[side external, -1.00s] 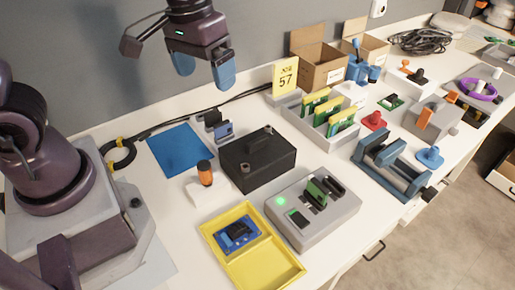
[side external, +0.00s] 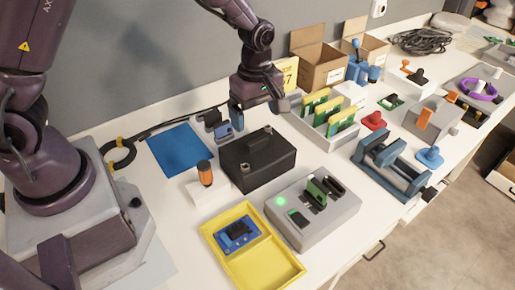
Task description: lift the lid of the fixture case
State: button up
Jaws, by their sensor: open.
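The fixture case appears to be the black box (side external: 258,162) in the middle of the bench. Its lid looks shut, with small grey-brown fittings on its top and front edge. My gripper (side external: 259,110) is open above the back edge of the case. One blue finger shows at its left, and the other finger is seen at the right, partly hidden by the gripper body. I see no contact with the case, though the exact gap is hard to tell from this angle.
Close around the case are an orange-topped holder (side external: 205,175), a grey device (side external: 335,222) with a green light, a card rack (side external: 305,122) and small blue-grey parts (side external: 217,128). A yellow tray (side external: 270,272) lies in front. The blue mat (side external: 182,150) is bare.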

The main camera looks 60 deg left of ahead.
aim_at(257, 140)
notch_tip(257, 140, down, 8)
jog(key=shift+d+r, duration=0.1)
jog(key=shift+d, duration=0.05)
dwell(0.3)
jog(key=shift+c, duration=0.2)
jog(key=c, duration=1)
